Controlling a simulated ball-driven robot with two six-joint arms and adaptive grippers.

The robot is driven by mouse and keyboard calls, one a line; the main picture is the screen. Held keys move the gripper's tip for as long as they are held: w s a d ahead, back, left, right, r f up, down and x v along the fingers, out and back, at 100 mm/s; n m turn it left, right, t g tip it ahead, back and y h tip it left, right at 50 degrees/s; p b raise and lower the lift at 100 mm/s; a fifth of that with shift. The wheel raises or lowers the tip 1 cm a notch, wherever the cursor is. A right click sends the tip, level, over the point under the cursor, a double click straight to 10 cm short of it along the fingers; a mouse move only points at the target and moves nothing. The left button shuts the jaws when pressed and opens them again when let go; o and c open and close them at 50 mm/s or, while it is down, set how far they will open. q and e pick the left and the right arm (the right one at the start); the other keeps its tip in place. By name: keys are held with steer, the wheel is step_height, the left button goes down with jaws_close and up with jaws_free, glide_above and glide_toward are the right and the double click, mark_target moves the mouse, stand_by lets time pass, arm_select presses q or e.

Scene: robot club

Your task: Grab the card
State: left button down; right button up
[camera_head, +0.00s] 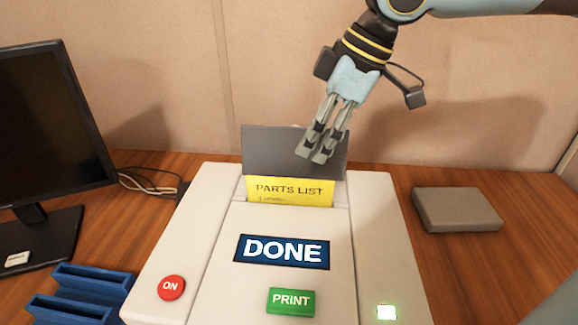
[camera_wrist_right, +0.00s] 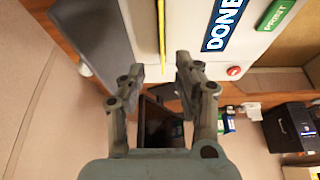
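The card (camera_head: 291,190) is yellow, reads "PARTS LIST", and stands in the slot of a white printer (camera_head: 208,215), in front of a dark grey back plate (camera_head: 262,150). In the right wrist view the card is a thin yellow edge (camera_wrist_right: 161,30) just beyond my fingertips. My right gripper (camera_head: 318,152) is above the card, in front of the back plate, pointing down. In the wrist view my right gripper (camera_wrist_right: 172,72) is open with a narrow, empty gap. My left gripper is out of view.
The printer has a "DONE" display (camera_head: 282,251), a red ON button (camera_head: 171,288) and a green PRINT button (camera_head: 290,301). A monitor (camera_head: 45,125) and blue racks (camera_head: 95,283) are left. A grey box (camera_head: 456,209) is right. A wall stands behind.

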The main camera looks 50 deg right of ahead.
mark_target(292, 179)
steer(key=b+x, duration=0.3)
steer(key=x, duration=0.1)
steer(key=shift+a+f+b, duration=0.15)
steer(key=shift+a+b, duration=0.05)
steer(key=shift+b, duration=0.1)
steer(key=shift+w+a+f+b, duration=0.15)
steer(key=shift+a+f+b, duration=0.15)
steer(key=shift+f, duration=0.3)
steer(key=b+x, duration=0.1)
steer(key=x, duration=0.3)
steer(key=shift+w, duration=0.1)
steer(key=shift+w+f, duration=0.1)
steer(key=shift+f, duration=0.15)
steer(key=shift+f, duration=0.25)
jaws_close()
